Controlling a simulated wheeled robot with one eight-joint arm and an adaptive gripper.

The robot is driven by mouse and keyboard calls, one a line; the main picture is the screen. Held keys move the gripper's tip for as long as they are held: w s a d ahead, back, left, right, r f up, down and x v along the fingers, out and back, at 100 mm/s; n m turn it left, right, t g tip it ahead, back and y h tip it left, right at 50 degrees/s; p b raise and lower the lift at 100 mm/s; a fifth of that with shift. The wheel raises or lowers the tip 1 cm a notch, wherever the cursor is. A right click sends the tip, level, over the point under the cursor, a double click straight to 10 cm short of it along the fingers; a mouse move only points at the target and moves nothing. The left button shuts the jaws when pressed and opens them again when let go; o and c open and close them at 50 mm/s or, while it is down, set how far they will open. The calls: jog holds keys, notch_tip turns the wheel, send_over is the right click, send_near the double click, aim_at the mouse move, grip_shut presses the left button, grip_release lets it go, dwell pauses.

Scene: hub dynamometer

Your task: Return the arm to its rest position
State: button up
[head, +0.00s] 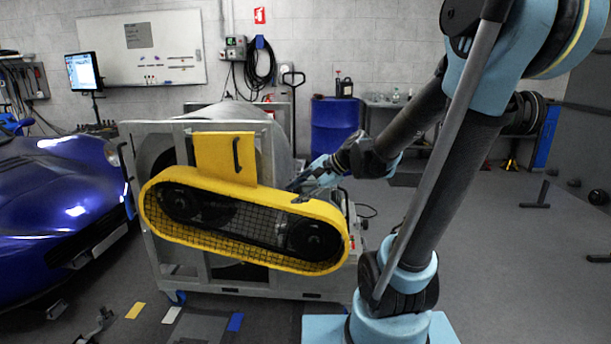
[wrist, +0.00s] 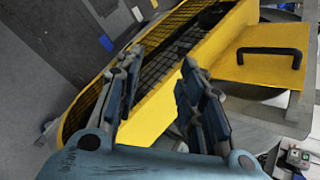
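My arm rises from its light blue base at the right of the head view and bends over toward the machine in the middle. My gripper (head: 302,184) is at the upper right edge of the yellow belt guard (head: 255,190). In the wrist view my gripper (wrist: 155,85) has its two fingers apart with nothing between them, and the yellow guard (wrist: 160,105) lies beyond them. Whether a finger touches the guard cannot be told. The guard's yellow plate with a black handle (wrist: 270,62) is to the right of the fingers in the wrist view.
A blue car (head: 60,205) stands at the left. A blue drum (head: 335,125) and a pallet jack handle (head: 293,100) are behind the machine. A grey frame (head: 185,240) carries the guard. Coloured floor markers (head: 236,322) lie in front. The floor at right is mostly clear.

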jog(key=s+d+f+n+h, duration=0.4)
jog(key=s+d, duration=0.4)
jog(key=d, duration=0.2)
jog(key=s+d+f+n+g+h, duration=0.1)
jog(key=s+d+f+n+h, duration=0.4)
jog(key=s+d, duration=0.4)
jog(key=shift+s+d+f+n, duration=0.35)
jog(key=shift+d+f, duration=0.25)
jog(key=shift+d, duration=0.5)
jog(key=shift+w+f, duration=0.2)
jog(key=shift+w, duration=0.3)
jog(key=shift+a, duration=0.2)
